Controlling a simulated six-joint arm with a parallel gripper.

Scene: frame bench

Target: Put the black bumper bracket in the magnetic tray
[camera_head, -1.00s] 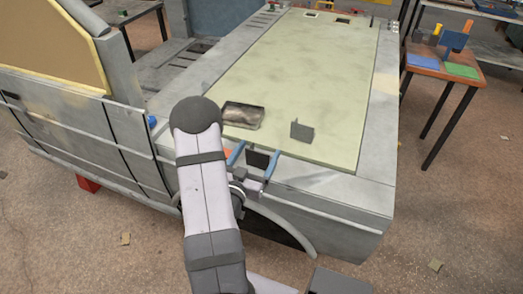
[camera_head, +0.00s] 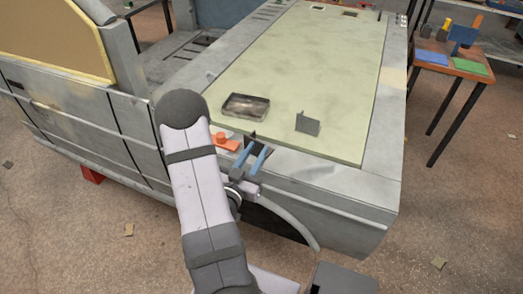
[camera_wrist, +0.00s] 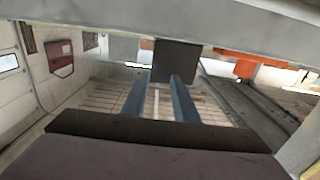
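A black, plate-like bracket (camera_wrist: 177,60) is at my fingertips in the wrist view, its flat face toward the camera and reaching past the right finger. In the head view, my gripper (camera_head: 256,152) has two blue fingers close together over the near edge of the mat. The gripper appears shut on the black bracket; the contact is partly hidden. The magnetic tray (camera_head: 246,107), a shallow dark-rimmed metal tray, lies on the pale mat just beyond and left of the fingers, and looks empty. A dark grey bracket (camera_head: 307,122) stands upright on the mat to the right.
An orange piece (camera_head: 221,142) lies on the near grey edge, left of my fingers. The pale green mat (camera_head: 310,70) is mostly clear. A side table (camera_head: 466,68) with blue and green trays stands at the right. Small dark items lie at the mat's far end.

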